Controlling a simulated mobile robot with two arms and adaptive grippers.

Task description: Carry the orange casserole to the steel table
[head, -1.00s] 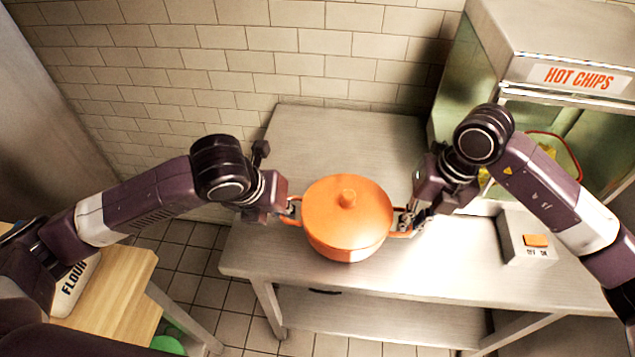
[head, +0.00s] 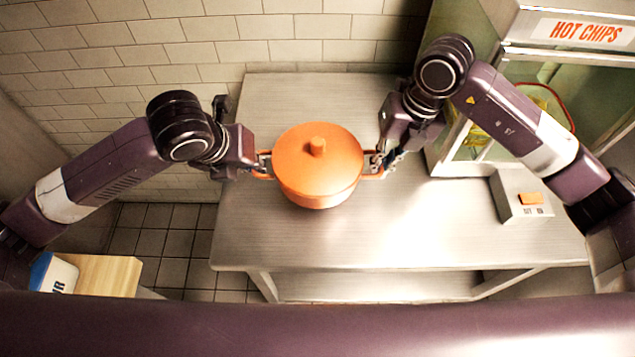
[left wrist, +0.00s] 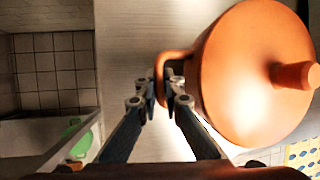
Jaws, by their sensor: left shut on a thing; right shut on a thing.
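The orange casserole (head: 318,172), lid on, is level between my two grippers over the steel table (head: 400,238) in the head view. I cannot tell whether its base touches the tabletop. My left gripper (head: 262,165) is shut on its left handle. My right gripper (head: 376,164) is shut on its right handle. In the left wrist view, the left fingers (left wrist: 162,88) close around the handle loop beside the casserole (left wrist: 250,75).
The hot chips cabinet (head: 590,30) stands at the right, with a grey box bearing an orange switch (head: 530,198) before it. The tabletop's front and left parts are clear. A tiled wall (head: 200,60) is behind. A wooden surface (head: 105,275) with a flour bag (head: 52,275) is at lower left.

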